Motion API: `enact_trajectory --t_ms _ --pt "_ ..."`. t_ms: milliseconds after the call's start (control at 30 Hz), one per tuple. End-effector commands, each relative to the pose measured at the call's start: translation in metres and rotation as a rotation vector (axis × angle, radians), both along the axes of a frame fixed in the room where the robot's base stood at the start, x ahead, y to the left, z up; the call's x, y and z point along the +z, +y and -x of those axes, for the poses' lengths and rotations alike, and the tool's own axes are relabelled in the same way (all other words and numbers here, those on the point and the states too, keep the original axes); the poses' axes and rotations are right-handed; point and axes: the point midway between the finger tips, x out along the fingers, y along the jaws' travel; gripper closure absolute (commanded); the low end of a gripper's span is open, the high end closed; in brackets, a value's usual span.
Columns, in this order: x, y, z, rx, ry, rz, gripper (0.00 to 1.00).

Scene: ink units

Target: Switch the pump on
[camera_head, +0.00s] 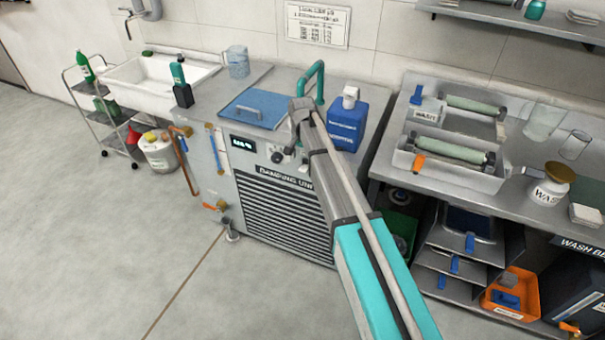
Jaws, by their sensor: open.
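The damping unit (283,205) is a grey cabinet with a louvred front and a dark name label (285,178). A small dark display panel (243,144) is on its upper front. Small round controls (276,155) sit to the right of that panel; which one is the pump switch, and its position, I cannot tell. My arm reaches in from the lower right and bends down at the unit's front top edge. My gripper (290,152) is open, small and partly hidden by my arm, close to these controls. I cannot tell if it touches them.
On the unit's top are a blue lidded tray (256,108) and a blue canister (348,120). Copper and blue-handled pipework (184,160) is on its left side. A bench (400,170) with roller trays stands at right. The floor (120,240) in front is clear.

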Motion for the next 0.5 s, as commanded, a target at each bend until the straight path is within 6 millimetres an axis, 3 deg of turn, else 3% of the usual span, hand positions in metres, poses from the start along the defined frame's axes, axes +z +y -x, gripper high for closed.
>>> enact_trajectory --t_ms 500 --pt "-0.044 -0.001 0.0 -0.001 0.0 0.0 0.29"
